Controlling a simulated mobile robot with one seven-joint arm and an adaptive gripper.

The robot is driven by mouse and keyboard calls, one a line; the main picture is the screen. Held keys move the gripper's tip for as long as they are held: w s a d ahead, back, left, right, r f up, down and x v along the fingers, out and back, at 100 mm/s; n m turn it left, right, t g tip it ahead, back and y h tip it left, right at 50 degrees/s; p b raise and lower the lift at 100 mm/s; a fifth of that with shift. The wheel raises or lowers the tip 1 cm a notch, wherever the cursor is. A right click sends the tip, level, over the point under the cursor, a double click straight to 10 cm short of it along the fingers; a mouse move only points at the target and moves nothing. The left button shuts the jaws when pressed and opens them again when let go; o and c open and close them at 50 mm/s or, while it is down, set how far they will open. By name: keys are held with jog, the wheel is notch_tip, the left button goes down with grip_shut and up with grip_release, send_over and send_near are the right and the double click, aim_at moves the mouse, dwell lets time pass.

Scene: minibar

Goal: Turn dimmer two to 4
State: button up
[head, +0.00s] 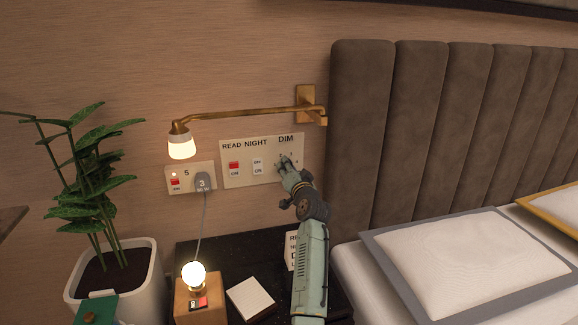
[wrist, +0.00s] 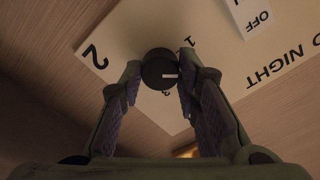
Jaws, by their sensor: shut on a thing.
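The wall panel (head: 231,178) carries the words READ, NIGHT and DIM. My gripper (head: 286,165) is at its right part, under DIM, and covers most of the dial there. In the wrist view, a round black dimmer knob (wrist: 157,66) with a short white pointer line sits between the two fingertips of my gripper (wrist: 159,78), which is shut on it. The pointer line is toward the right of that picture. Printed figures 1, 2 and 3 show around the knob; I see no 4. Whether this knob is dimmer two cannot be told.
A brass wall lamp (head: 180,146) reaches across above the panel. A socket plate (head: 176,180) with a grey plug is left of it. Below, the dark bedside table (head: 225,252) holds a small lit lamp (head: 194,276) and a notepad (head: 251,298). A padded headboard (head: 358,135) stands close right.

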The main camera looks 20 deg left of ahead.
jog(key=shift+r+m+p, duration=0.1)
jog(key=shift+m+p, duration=5.3)
jog(key=shift+m, duration=8.5)
jog(key=o, duration=1.2)
jog(key=shift+c, duration=0.2)
